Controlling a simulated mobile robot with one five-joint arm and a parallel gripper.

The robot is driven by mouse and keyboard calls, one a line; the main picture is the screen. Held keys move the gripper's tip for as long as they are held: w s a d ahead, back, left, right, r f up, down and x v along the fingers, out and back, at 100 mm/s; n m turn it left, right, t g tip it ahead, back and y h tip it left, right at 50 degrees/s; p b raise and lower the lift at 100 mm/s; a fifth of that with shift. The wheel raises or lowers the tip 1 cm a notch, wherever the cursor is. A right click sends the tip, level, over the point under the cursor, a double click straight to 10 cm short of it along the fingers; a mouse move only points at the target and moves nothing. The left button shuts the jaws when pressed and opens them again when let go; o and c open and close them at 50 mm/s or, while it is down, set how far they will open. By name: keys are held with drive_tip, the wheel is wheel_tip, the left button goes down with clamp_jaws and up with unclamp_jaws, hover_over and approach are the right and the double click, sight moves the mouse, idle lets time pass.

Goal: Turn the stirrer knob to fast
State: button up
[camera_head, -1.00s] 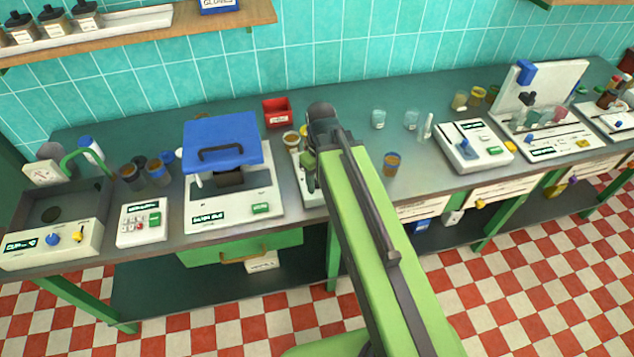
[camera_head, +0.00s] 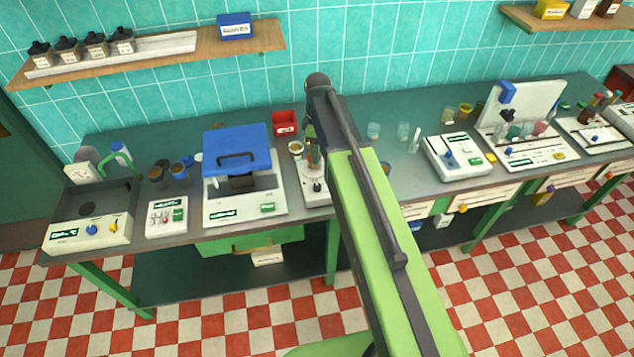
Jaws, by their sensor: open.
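I cannot read which device is the stirrer. One candidate is a white device (camera_head: 461,160) right of my arm, with a blue knob (camera_head: 449,155) and a small green display. The blue knob's setting is too small to read. My green arm reaches up the middle of the picture to a dark grey joint. My gripper's fingers do not show; the arm hides them.
A blue-lidded machine (camera_head: 237,205), a keypad box (camera_head: 166,217) and a basin unit with blue and yellow knobs (camera_head: 90,236) stand on the left of the bench. A red box (camera_head: 285,122) is at the back. Beakers (camera_head: 403,131) stand right of my arm. Wall shelves hang above.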

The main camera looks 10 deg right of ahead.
sight(317, 186)
wheel_tip(317, 186, down, 18)
drive_tip(key=b, duration=1.7)
drive_tip(key=shift+r, duration=0.25)
drive_tip(key=shift+r, duration=0.1)
drive_tip(key=shift+c, duration=0.4)
clamp_jaws()
